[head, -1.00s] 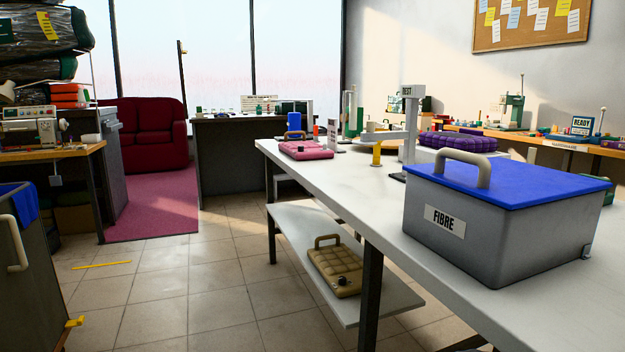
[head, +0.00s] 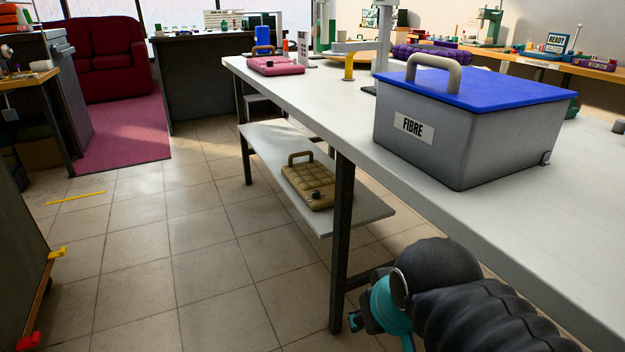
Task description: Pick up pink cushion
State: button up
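The pink cushion (head: 275,66) lies flat on the far left end of the long white worktable (head: 480,200). It is square and tufted, with a dark button on top. A tan handle and a blue object stand just behind it. Part of my arm, with a black ribbed sleeve and a teal joint, shows at the lower right beside the table's near edge, far from the cushion. I can make out no gripper fingers.
A grey FIBRE box (head: 455,135) with a blue lid stands on the table's near part. A beige cushion (head: 310,184) lies on the lower shelf (head: 265,150). Tiled floor (head: 190,250) is open left of the table. A dark cart (head: 22,270) stands at the left edge.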

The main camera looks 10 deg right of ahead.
aim_at(293, 68)
jog(key=k, duration=0.85)
jog(key=u, duration=1.3)
jog(key=i, duration=1.95)
jog(key=z, duration=0.5)
jog(key=i, duration=1.05)
jog(key=z, duration=0.95)
